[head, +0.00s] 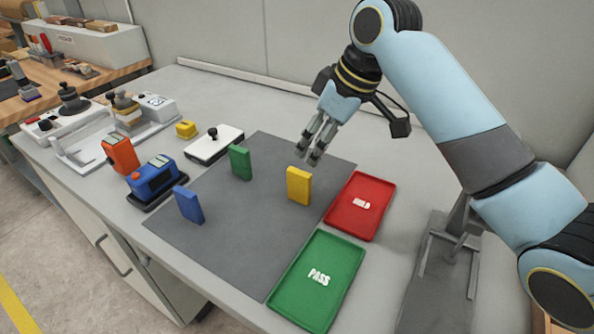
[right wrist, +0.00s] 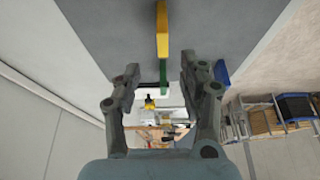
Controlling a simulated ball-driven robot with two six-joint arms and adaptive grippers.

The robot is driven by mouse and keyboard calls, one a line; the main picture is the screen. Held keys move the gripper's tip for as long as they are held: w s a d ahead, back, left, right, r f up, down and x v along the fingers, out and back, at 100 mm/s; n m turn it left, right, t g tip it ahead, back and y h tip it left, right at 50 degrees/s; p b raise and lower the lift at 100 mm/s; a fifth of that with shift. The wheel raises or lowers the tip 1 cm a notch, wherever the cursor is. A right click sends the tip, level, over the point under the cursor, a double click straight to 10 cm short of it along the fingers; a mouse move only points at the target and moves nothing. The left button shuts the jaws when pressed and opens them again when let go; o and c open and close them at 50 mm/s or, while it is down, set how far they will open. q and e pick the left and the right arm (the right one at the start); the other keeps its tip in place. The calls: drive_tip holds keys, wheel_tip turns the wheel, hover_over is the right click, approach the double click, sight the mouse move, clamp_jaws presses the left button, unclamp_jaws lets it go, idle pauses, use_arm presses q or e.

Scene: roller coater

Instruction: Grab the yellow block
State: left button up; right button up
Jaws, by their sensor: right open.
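The yellow block (head: 299,185) stands upright on the dark grey mat (head: 235,215), near the red tray. In the right wrist view the yellow block (right wrist: 162,32) shows at the top middle, beyond the fingertips. My right gripper (head: 312,157) is above the mat, behind the yellow block in the head view and apart from it. Its fingers are open with nothing between them; they also show in the right wrist view (right wrist: 160,70). My left gripper is not in view.
A green block (head: 240,162) and a blue block (head: 188,204) stand on the mat. A red tray (head: 345,222) and a green PASS tray (head: 296,300) lie to the right. Several devices, including a blue one (head: 153,178), stand at the left.

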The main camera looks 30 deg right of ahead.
sight(300, 173)
drive_tip(key=x, duration=0.4)
drive_tip(key=shift+s+a, duration=0.2)
drive_tip(key=x, duration=0.5)
drive_tip(key=shift+s+f+p, duration=0.1)
drive_tip(key=shift+p, duration=0.25)
drive_tip(key=shift+f, duration=0.25)
drive_tip(key=shift+c, duration=0.7)
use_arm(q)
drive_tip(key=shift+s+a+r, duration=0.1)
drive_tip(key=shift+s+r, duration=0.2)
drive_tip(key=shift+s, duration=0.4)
use_arm(e)
clamp_jaws()
